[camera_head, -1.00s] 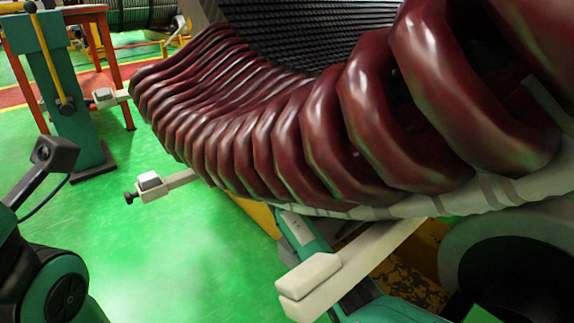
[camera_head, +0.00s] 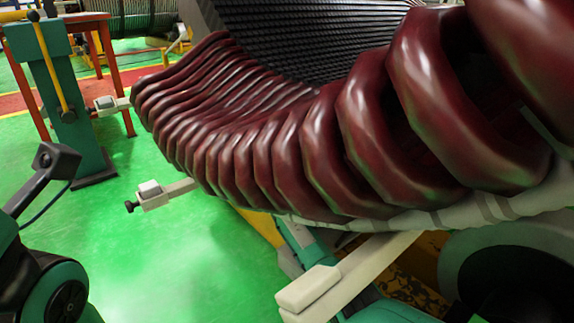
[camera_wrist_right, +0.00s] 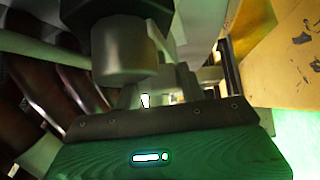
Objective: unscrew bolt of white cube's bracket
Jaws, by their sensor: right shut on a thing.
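The nearest white cube (camera_head: 308,288) sits on the end of a pale bracket (camera_head: 375,262) under the red coils, at the lower right of the head view. Its bolt is hidden there. In the right wrist view, a dark-topped grey cylinder (camera_wrist_right: 125,52), which looks like the bolt's end, fills the upper middle. My right gripper (camera_wrist_right: 150,92) is shut on the bolt, though the contact is dim and partly covered. In the head view my right arm shows partly behind the bracket; its fingers are hidden.
Another white cube (camera_head: 149,188) on a bracket has a black bolt (camera_head: 131,207) at its left end. A further one (camera_head: 105,103) stands by a green post (camera_head: 65,110). Red coils (camera_head: 300,150) overhang closely. Green floor (camera_head: 150,260) is free at left.

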